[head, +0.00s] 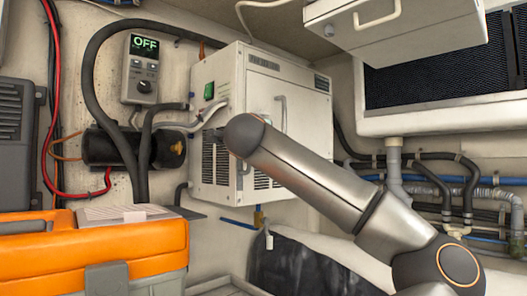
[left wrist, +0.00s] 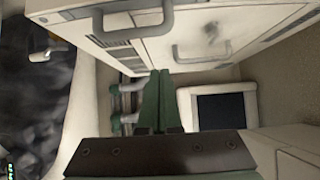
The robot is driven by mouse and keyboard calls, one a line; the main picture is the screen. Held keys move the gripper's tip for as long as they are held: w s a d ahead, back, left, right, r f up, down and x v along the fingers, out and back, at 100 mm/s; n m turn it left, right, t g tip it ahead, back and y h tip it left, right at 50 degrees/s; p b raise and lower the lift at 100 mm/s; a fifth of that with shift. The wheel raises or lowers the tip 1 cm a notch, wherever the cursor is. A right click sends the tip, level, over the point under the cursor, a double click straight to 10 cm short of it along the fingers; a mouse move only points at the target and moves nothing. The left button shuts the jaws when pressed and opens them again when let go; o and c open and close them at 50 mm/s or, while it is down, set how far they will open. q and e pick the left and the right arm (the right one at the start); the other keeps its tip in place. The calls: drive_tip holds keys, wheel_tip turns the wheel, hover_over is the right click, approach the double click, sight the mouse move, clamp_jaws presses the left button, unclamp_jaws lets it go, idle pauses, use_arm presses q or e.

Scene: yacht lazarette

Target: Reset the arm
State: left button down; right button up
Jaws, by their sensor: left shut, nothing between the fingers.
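One of my arms (head: 310,175) comes in from the lower right of the head view and reaches up and left, ending in a rounded joint in front of the white cabinet. No gripper shows in the head view. My left gripper (left wrist: 157,75) shows in the left wrist view, its green fingers shut together with nothing between them. Beyond the fingers is a white box with grey handles (left wrist: 205,55). I cannot tell whether the fingers touch anything. My right gripper is not in view.
The white cabinet (head: 290,105) stands behind the arm, with a control unit reading OFF (head: 143,68) to its left. An orange toolbox (head: 95,248) is at the lower left. A white overhead drawer (head: 410,30) and pipes and hoses (head: 450,180) crowd the right.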

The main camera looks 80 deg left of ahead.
use_arm(q)
drive_tip(key=s+d, duration=0.1)
drive_tip(key=s, duration=0.9)
drive_tip(key=shift+d, duration=0.25)
